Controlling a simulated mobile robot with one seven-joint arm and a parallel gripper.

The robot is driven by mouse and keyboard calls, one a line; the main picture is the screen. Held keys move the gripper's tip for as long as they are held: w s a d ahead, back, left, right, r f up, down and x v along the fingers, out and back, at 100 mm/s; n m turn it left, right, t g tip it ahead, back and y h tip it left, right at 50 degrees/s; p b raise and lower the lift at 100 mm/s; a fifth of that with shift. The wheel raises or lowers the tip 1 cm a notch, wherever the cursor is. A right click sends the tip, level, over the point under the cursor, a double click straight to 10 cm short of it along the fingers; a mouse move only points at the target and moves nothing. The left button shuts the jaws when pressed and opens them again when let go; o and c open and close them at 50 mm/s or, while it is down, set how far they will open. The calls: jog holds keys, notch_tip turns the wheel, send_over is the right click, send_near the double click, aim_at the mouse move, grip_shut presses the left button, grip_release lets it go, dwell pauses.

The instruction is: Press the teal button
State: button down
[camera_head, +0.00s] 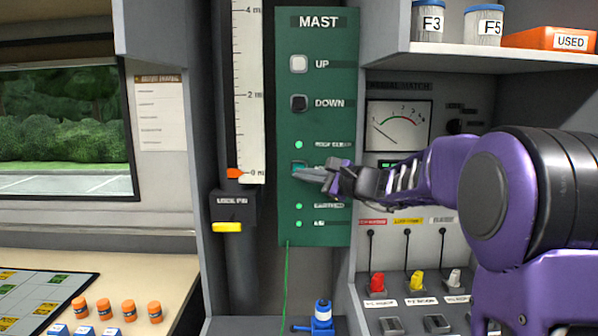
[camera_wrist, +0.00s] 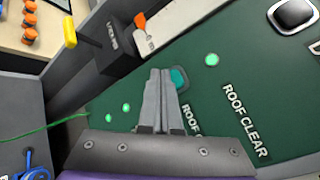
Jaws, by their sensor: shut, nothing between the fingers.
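The teal button (camera_wrist: 180,77) is a small rounded square on the green MAST panel (camera_head: 320,22). In the head view only part of the button (camera_head: 298,166) shows, behind my fingertips. My gripper (camera_head: 300,174) reaches in from the right, its fingers shut and empty, their tips at the button's lower edge. In the wrist view the shut fingers (camera_wrist: 160,75) lie just left of the button and overlap its edge. I cannot tell whether they touch it. The label beside the button is partly hidden by the fingers.
The white UP button (camera_head: 298,64) and black DOWN button (camera_head: 299,103) sit higher on the panel. Several green lights surround the teal button. A yellow pin (camera_head: 227,227) sticks out at left. A meter panel (camera_head: 398,126) and shelf stand right. A green cord (camera_head: 286,275) hangs below.

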jog(key=s+b, duration=0.3)
jog(key=s, duration=0.2)
dwell(0.8)
